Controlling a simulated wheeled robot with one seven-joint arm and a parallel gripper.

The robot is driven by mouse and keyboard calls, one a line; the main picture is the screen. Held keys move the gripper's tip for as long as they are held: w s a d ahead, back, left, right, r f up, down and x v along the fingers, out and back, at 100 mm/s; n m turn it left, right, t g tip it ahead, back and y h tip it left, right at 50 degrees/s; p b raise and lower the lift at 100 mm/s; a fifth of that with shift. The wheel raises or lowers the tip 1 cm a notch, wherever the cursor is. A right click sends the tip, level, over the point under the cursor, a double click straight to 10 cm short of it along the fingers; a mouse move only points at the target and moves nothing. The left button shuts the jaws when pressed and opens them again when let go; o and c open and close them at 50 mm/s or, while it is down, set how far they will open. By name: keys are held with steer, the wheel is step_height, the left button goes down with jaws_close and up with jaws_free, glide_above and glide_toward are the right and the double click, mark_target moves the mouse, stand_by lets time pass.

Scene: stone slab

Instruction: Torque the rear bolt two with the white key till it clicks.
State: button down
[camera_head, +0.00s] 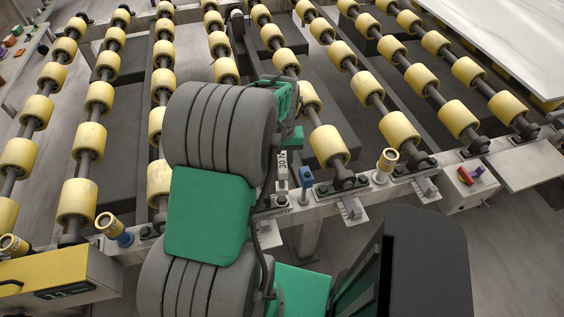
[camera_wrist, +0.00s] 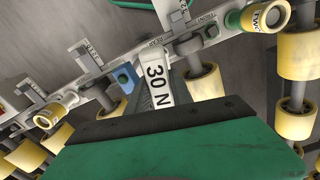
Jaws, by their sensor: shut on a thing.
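The white key, marked "30 N" (camera_head: 282,168), is upright below my gripper (camera_head: 287,138), over the front rail. In the wrist view, its white face (camera_wrist: 155,80) stands out from the dark edge of my gripper (camera_wrist: 150,112), which is shut on it. The fingertips are mostly hidden. The key's lower end is close to the rail, but I cannot tell whether it sits on a bolt. I cannot make out which bolt is rear two.
Cream cylinders (camera_head: 387,160) stand along the rail (camera_head: 340,187). Yellow rollers (camera_head: 328,144) fill the area behind. A white slab (camera_head: 500,40) lies at upper right.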

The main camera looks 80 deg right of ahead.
steer(key=shift+a, duration=0.1)
steer(key=shift+f, duration=0.25)
steer(key=b, duration=0.3)
glide_above(281, 186)
steer(key=shift+s+a+f, duration=0.1)
steer(key=shift+s+f, duration=0.05)
steer(key=shift+f, duration=1)
steer(key=shift+s+f, duration=0.1)
steer(key=shift+f, duration=1.05)
steer(key=shift+f+b, duration=0.7)
steer(key=shift+f, duration=0.1)
